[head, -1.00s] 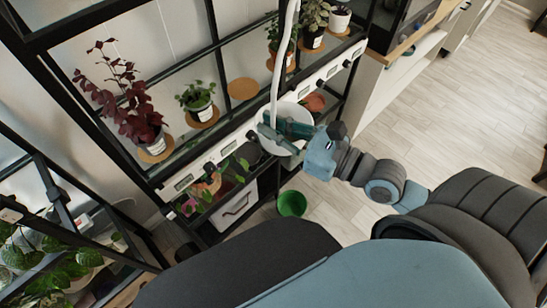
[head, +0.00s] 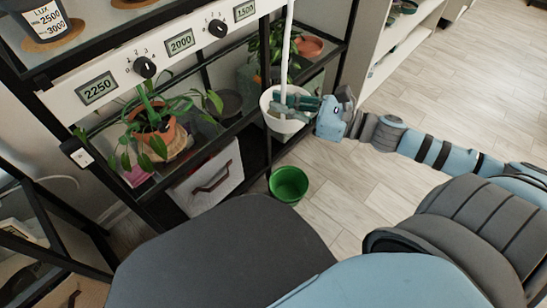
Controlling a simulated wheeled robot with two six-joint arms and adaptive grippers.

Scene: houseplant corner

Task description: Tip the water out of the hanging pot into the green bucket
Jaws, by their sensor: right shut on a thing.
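The hanging pot (head: 283,124) is a white pot on a pale hanger that runs up out of the picture. It hangs in front of the black shelf, above and beside the bucket, and looks about upright. My right gripper (head: 296,103) reaches in from the right and is shut on the pot at its upper part; the fingers partly hide the rim. Water inside the pot cannot be made out. The green bucket (head: 288,186) stands on the floor below the pot, close to the shelf foot, its opening facing up. My left gripper is out of view.
The black shelf (head: 233,131) carries a terracotta-potted plant (head: 157,130), a dark pot (head: 228,103) and a terracotta bowl (head: 309,46). A light bin (head: 206,180) with a handle sits underneath. The wooden floor (head: 345,190) to the right of the bucket is clear.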

